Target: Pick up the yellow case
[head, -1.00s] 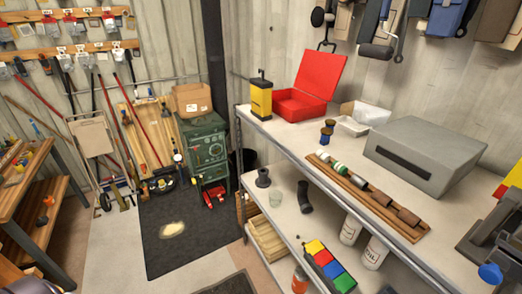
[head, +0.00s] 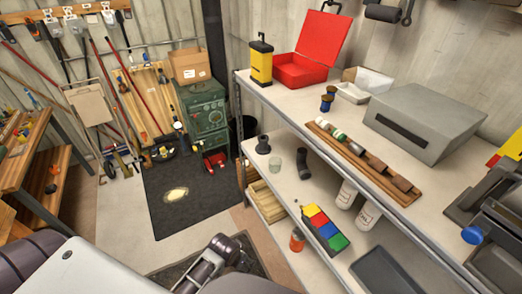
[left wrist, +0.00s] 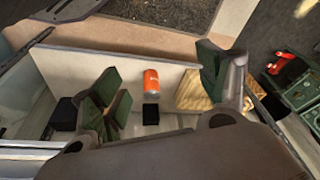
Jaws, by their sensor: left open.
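The yellow case (head: 261,66), upright with black ends and a black handle, stands on the top shelf of the workbench beside the open red toolbox. My left arm comes in at the bottom left of the head view, well below and in front of the case. In the left wrist view my left gripper (left wrist: 160,85) is open, with green pads on its fingers and nothing between them. An orange can (left wrist: 151,82) shows beyond the gap on a lower shelf. The case is not seen in the wrist view. My right gripper is not in view.
The red toolbox (head: 300,71) stands just right of the case. A grey box (head: 425,122), small white trays and a wooden rack (head: 362,160) fill the shelf. The lower shelf holds a colourful bin set (head: 325,227). A dark mat (head: 200,200) lies on the floor.

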